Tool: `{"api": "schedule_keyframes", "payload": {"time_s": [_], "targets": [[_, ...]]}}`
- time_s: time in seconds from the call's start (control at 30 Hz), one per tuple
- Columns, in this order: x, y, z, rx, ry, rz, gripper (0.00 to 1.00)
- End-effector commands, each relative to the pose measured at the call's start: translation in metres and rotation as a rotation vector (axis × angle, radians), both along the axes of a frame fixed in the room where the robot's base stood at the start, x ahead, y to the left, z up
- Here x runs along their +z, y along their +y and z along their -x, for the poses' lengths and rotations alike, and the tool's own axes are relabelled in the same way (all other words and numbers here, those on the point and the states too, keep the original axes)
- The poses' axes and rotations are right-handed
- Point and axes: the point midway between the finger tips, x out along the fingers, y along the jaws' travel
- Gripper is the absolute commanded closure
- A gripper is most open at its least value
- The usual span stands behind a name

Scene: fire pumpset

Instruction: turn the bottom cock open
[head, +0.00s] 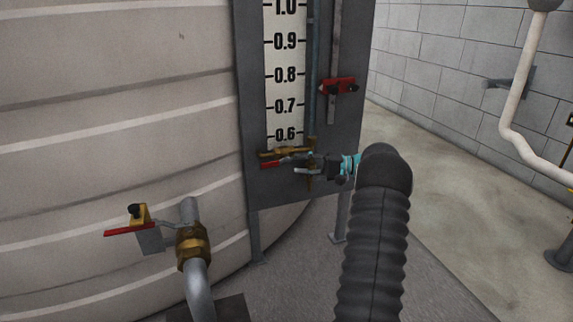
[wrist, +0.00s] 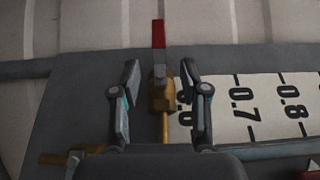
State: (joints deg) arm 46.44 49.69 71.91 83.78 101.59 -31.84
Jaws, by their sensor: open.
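The bottom cock is a brass fitting with a red lever at the foot of the level gauge. In the head view its brass body (head: 288,152) sits just under the 0.6 mark, with the red lever (head: 269,164) pointing left. In the wrist view the brass body (wrist: 159,98) is central and the red lever (wrist: 158,34) points up the picture. My gripper (head: 300,166) is at the cock in the head view. In the wrist view my gripper (wrist: 160,70) is open, one finger on each side of the cock near the lever's base. I cannot tell whether either finger touches it.
The scale board (head: 284,85) rises above the cock on a grey panel (head: 350,60). A red bracket (head: 338,86) sits higher at its right. A separate valve (head: 193,243) with a red lever stands lower left by the tank (head: 120,100).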

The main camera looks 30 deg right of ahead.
Motion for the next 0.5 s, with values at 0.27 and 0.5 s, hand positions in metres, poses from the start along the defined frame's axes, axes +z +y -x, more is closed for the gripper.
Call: {"api": "schedule_keyframes", "payload": {"time_s": [0.27,0.5], "targets": [[-0.001,-0.032,0.020,-0.001,0.001,0.001,0.55],[-0.001,-0.037,0.024,0.000,0.000,0.000,0.55]]}}
